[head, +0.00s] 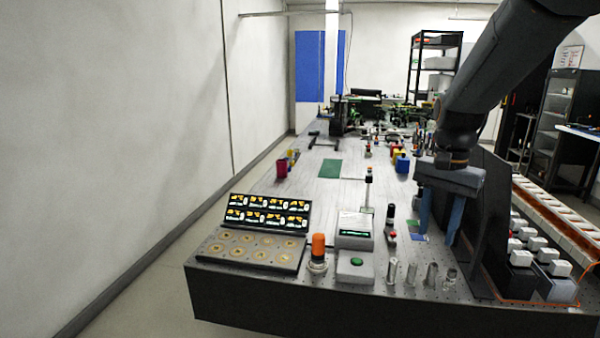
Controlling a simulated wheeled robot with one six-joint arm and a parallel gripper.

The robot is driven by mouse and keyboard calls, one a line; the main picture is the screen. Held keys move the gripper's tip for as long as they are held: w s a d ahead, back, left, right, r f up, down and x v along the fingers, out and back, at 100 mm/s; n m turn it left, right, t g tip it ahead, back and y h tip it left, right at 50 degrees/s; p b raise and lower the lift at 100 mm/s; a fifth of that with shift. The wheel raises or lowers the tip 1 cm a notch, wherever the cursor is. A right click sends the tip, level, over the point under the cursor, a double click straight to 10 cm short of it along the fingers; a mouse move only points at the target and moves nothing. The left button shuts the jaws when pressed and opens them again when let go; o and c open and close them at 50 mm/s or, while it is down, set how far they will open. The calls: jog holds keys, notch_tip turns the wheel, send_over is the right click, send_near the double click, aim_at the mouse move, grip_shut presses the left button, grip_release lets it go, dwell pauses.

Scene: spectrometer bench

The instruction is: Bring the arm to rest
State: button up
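My gripper (440,218) hangs at the right of the head view, at the end of my dark arm, which comes in from the top right. Its two blue fingers point down and stand apart with a gap between them. I see nothing held in the gap. The fingertips are over the right part of the bench (300,188), near small blue and green patches. Whether the tips touch the bench top is not clear.
A box with yellow displays (268,213), an orange-topped piece (318,250), a scale-like device (355,230) and a green-button box (356,265) stand at the front. Metal cylinders (412,274) stand below the gripper. A dark panel (485,220) rises close right. The left-middle bench top is fairly clear.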

jog(key=s+a+f+n, duration=0.4)
jog(key=s+a+f, duration=0.1)
jog(key=s, duration=0.3)
jog(key=s+a+f+n+t, duration=0.1)
jog(key=s+a+f+n, duration=0.4)
jog(key=s+f, duration=0.2)
jog(key=shift+s+a+f+n, duration=0.2)
jog(key=shift+s+a+n, duration=0.15)
jog(key=shift+s, duration=0.3)
